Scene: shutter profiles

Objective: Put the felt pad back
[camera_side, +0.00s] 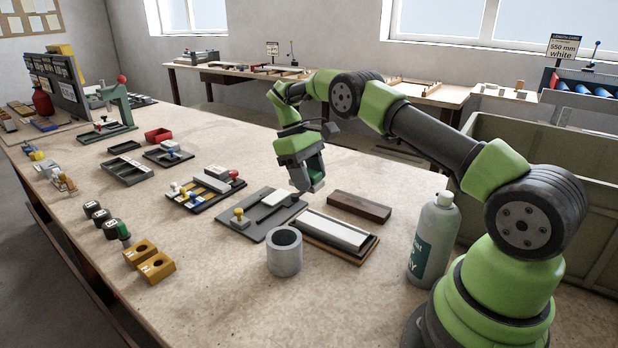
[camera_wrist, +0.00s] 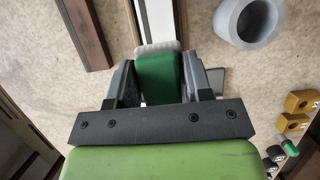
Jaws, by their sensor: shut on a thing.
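My gripper (camera_side: 311,187) is shut on a green block with a whitish, fuzzy edge, which looks like the felt pad (camera_wrist: 160,75). The pad sits between both fingers in the wrist view. In the side view only a small green piece of it (camera_side: 318,184) shows at the fingertips, above the table. In the wrist view the pad overlaps the near end of a long white profile (camera_wrist: 158,20). In the side view this profile (camera_side: 335,229) lies on a brown-edged bed. I cannot tell whether the pad touches anything below it.
A dark brown block (camera_side: 359,206) lies behind the profile. A grey cylinder (camera_side: 285,254) and a grey bottle (camera_side: 433,245) stand in front and to the right. A grey plate with a yellow knob (camera_side: 239,215) lies left. Yellow blocks (camera_side: 156,268) stand near the front edge.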

